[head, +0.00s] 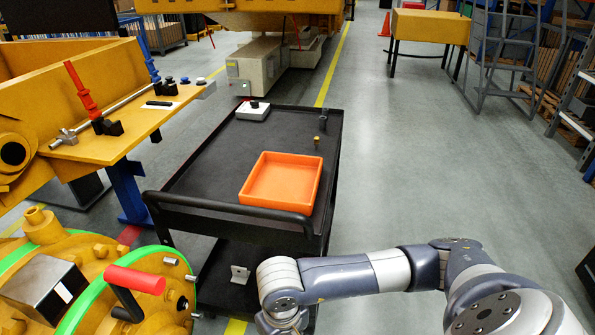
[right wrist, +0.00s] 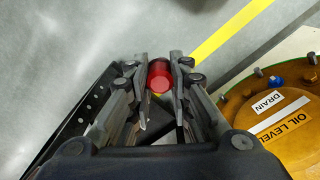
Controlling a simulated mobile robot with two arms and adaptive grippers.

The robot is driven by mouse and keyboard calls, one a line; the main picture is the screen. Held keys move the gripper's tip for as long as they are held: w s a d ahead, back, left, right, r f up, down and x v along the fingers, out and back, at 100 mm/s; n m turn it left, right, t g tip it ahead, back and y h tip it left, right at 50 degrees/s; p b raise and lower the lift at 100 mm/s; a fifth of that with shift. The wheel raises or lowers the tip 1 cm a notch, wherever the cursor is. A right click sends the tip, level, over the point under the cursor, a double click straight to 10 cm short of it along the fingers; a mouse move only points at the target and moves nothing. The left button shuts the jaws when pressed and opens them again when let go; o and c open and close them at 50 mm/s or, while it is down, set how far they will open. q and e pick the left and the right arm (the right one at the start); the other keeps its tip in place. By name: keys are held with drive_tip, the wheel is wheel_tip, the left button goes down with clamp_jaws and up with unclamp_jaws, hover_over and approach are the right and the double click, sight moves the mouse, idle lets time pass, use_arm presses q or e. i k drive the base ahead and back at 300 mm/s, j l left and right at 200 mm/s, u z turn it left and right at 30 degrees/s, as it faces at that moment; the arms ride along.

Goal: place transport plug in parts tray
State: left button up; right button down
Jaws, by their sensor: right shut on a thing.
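The transport plug, a red round piece (right wrist: 160,76), sits between the fingertips of my right gripper (right wrist: 160,80) in the right wrist view. The fingers are shut on it, and grey floor shows behind it. The parts tray (head: 282,182) is a shallow orange square tray on the top of a black cart, and it looks empty. In the head view my right arm comes in from the lower right and its gripper is out of the picture. My left gripper is in neither view.
Yellow machinery (head: 45,230) with a red handle stands at lower left. Floor right of the cart is clear.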

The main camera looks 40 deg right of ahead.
sight(299, 187)
drive_tip(key=i+l+u, duration=0.1)
drive_tip(key=l, duration=0.85)
drive_tip(key=i+l, duration=0.1)
drive_tip(key=l, duration=0.85)
drive_tip(key=i+l+u, duration=0.15)
drive_tip(key=l, duration=0.8)
drive_tip(key=i, duration=0.45)
